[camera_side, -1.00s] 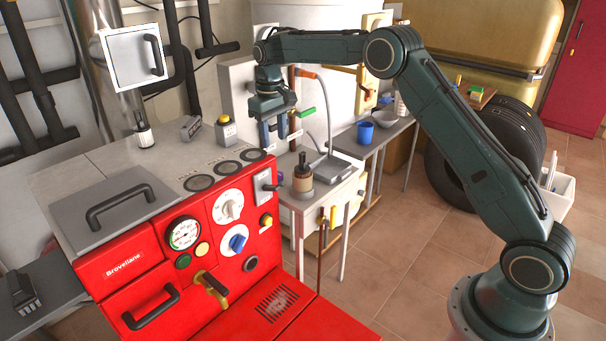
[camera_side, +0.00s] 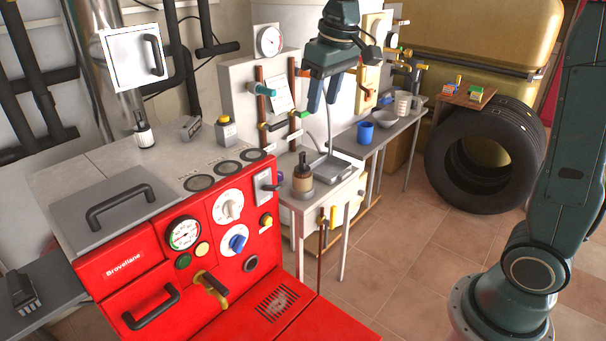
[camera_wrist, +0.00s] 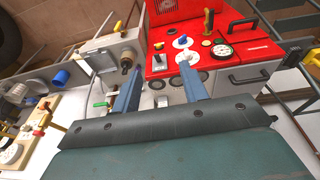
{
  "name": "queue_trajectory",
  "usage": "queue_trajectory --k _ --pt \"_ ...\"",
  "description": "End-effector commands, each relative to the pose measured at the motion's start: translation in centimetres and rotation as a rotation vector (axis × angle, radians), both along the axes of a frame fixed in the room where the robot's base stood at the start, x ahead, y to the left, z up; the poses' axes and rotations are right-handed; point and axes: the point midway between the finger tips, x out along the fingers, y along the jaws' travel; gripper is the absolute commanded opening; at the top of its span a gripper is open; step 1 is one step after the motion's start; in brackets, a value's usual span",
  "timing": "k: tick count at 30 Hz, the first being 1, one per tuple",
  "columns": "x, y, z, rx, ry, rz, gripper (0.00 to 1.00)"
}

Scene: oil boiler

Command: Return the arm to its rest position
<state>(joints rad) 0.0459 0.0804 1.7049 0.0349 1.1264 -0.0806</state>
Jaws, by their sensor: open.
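My gripper (camera_side: 322,94) hangs in the upper middle of the side view, fingers pointing down. It is open, with nothing between its fingers. It is in the air in front of the white panel (camera_side: 239,91), above the small grey table. In the wrist view my gripper (camera_wrist: 162,88) shows two blue fingers spread wide apart, with clear space between them. My forearm's upper part leaves the side view at the top right.
The red boiler (camera_side: 235,270) stands at the left. A bottle (camera_side: 303,174) and a grey scale (camera_side: 329,168) stand on the small table. A blue cup (camera_side: 365,132) sits on the bench behind. Tyres (camera_side: 484,165) stand at the right. The tiled floor between is free.

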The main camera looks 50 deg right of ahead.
Motion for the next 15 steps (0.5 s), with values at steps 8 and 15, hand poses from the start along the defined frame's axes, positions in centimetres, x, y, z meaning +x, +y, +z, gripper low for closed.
queue_trajectory --k 8,15 --pt "-6.5 0.8 1.2 0.003 -0.069 0.001 0.44" --pt "-11.9 1.4 0.8 0.007 -0.125 0.003 0.44"
